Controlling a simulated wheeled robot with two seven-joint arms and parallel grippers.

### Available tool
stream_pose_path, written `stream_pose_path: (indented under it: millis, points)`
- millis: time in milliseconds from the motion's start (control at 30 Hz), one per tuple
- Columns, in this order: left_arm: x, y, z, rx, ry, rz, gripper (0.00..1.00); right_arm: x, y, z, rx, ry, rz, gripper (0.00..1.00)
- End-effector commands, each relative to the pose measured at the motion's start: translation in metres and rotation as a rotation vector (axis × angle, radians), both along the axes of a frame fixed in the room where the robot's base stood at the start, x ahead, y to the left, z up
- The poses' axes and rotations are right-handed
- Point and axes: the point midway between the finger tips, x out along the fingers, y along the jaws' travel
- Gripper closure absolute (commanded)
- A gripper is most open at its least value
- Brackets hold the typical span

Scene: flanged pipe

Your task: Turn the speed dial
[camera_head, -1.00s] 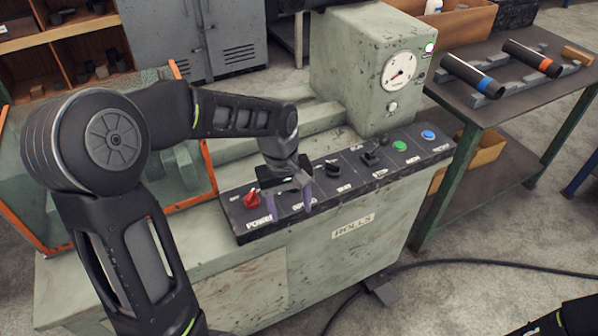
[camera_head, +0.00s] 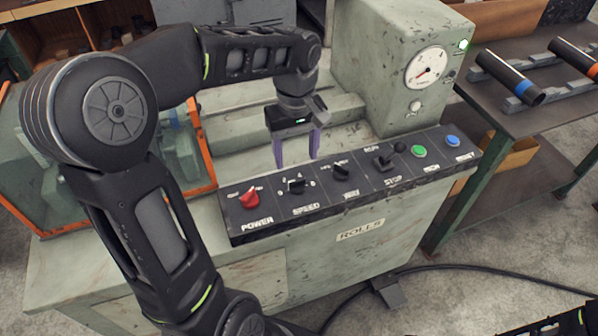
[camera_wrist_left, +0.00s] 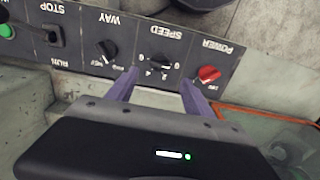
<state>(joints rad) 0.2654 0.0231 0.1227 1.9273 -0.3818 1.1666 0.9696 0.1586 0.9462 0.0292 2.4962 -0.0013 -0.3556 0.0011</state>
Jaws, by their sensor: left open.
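The black speed dial (camera_head: 296,186) is on the dark control panel, above the label SPEED, between the red power knob (camera_head: 250,197) and the WAY knob (camera_head: 342,173). It also shows in the left wrist view (camera_wrist_left: 160,64), with numbers around it. My left gripper (camera_head: 297,162) is open and empty, with two purple fingers pointing down. Its fingers are behind and above the speed dial, apart from it. In the left wrist view the fingertips (camera_wrist_left: 159,76) lie on either side of the dial's line, short of it. The right gripper is not seen; only part of my right arm shows at bottom right.
The panel also carries a STOP lever (camera_head: 385,160), a green button (camera_head: 418,152) and a blue button (camera_head: 453,141). A round gauge (camera_head: 428,68) and lit green lamp (camera_head: 463,45) are on the housing. An orange-framed guard (camera_head: 203,150) stands left. A cable lies on the floor.

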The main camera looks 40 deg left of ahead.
Motion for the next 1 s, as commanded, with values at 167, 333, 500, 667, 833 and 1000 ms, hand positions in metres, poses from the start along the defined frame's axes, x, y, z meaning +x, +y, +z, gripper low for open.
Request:
stream_pose_path:
  millis: [167,333,500,667,833,1000]
  points:
    - [0.0,0.0,-0.007,-0.001,0.003,-0.001,0.4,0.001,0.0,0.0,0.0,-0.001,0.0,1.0]
    - [-0.001,0.0,-0.027,-0.001,0.004,0.0,0.4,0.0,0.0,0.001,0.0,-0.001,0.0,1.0]
    - [-0.001,-0.001,-0.054,-0.002,0.005,-0.001,0.4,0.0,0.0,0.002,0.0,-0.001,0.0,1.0]
    - [-0.001,0.0,-0.073,-0.001,0.004,-0.001,0.4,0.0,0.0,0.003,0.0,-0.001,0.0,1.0]
    - [0.0,0.0,-0.079,-0.001,0.001,0.0,0.4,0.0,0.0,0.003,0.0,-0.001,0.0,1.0]
    - [0.0,0.0,-0.079,-0.001,0.001,-0.001,0.4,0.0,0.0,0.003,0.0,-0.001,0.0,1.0]
